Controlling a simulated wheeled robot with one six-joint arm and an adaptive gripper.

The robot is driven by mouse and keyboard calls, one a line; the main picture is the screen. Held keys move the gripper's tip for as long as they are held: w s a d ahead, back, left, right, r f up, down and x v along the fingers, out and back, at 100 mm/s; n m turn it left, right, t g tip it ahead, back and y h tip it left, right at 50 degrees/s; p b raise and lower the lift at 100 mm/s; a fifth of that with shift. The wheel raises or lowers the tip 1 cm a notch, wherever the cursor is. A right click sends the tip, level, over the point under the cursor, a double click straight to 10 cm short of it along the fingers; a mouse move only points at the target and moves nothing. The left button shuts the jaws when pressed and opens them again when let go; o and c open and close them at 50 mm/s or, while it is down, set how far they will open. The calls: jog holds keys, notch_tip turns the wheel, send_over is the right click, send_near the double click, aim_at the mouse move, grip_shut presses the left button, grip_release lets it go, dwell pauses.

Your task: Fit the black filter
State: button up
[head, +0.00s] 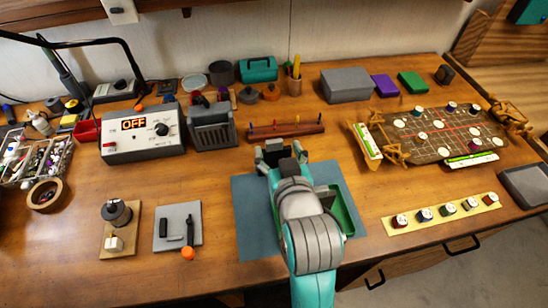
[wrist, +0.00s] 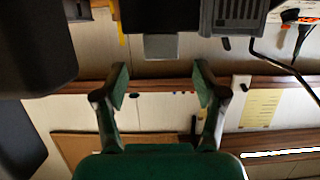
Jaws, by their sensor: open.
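My gripper (head: 281,152) is over the far edge of a blue-grey mat (head: 250,215), pointing away from me. In the wrist view its two fingers (wrist: 161,82) stand apart with nothing between the tips. Several small round dark-sided parts with pale tops stand in a row on a yellow strip (head: 440,214) at the right; I cannot tell which of them, if any, is the black filter. A brown board (head: 445,132) with white circles and a few similar parts on it lies behind the strip. A green tray (head: 343,212) is partly hidden by my arm.
A rack with coloured pegs (head: 285,130) stands just beyond my gripper. A grey box with an OFF display (head: 142,135) and a grey slotted holder (head: 212,128) are left of it. Small fixtures (head: 178,226) lie at the front left. Bare wood lies between mat and strip.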

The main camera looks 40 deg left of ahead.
aim_at(275, 144)
jog(key=x, duration=0.5)
jog(key=shift+s+f, duration=0.1)
jog(key=shift+s, duration=0.05)
jog(key=shift+c, duration=0.3)
jog(key=c, duration=0.9)
